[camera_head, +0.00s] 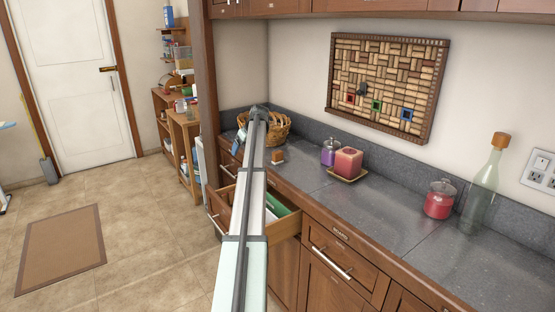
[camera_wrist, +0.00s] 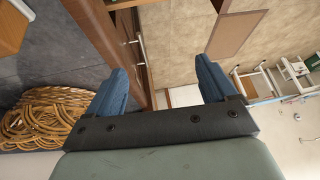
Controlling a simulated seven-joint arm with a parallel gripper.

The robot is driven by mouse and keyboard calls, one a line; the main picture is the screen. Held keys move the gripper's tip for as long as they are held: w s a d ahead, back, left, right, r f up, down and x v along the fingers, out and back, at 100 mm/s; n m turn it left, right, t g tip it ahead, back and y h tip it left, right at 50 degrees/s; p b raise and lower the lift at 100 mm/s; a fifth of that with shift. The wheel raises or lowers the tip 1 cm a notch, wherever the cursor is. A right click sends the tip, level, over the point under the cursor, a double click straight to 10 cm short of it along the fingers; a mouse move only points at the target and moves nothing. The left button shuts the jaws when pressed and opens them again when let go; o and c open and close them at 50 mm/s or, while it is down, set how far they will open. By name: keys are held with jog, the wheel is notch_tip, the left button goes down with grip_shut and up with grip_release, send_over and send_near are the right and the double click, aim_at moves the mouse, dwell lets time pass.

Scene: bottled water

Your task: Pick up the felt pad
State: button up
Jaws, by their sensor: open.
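I cannot pick out the felt pad with certainty in either view. An open drawer (camera_head: 284,228) below the counter holds a green item (camera_head: 277,205) and something white, partly hidden by my arm. A small orange-brown block (camera_head: 277,157) sits on the counter just right of my arm. My gripper (camera_wrist: 162,75) is open, with its two blue fingers wide apart and nothing between them. It is near the wicker basket, which is left of the fingers in the wrist view.
The wicker basket (camera_head: 278,126) stands at the counter's far corner. A purple jar (camera_head: 330,153), a red candle (camera_head: 348,162) on a tray, a red jar (camera_head: 439,200) and a glass bottle (camera_head: 485,190) stand along the counter (camera_head: 375,215). A mat (camera_head: 62,248) lies on the open floor.

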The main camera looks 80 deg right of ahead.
jog(key=m+g, duration=0.1)
jog(key=g, duration=0.1)
send_near(277, 152)
jog(key=r, duration=0.1)
jog(key=x, duration=0.8)
jog(key=shift+w, duration=0.3)
jog(key=shift+s+d+x, duration=0.1)
jog(key=shift+s+x, duration=0.1)
jog(key=shift+x, duration=1.15)
jog(key=shift+s+d+x, duration=0.1)
jog(key=shift+s+x, duration=0.1)
jog(key=shift+x, duration=1.1)
jog(key=c, duration=1.1)
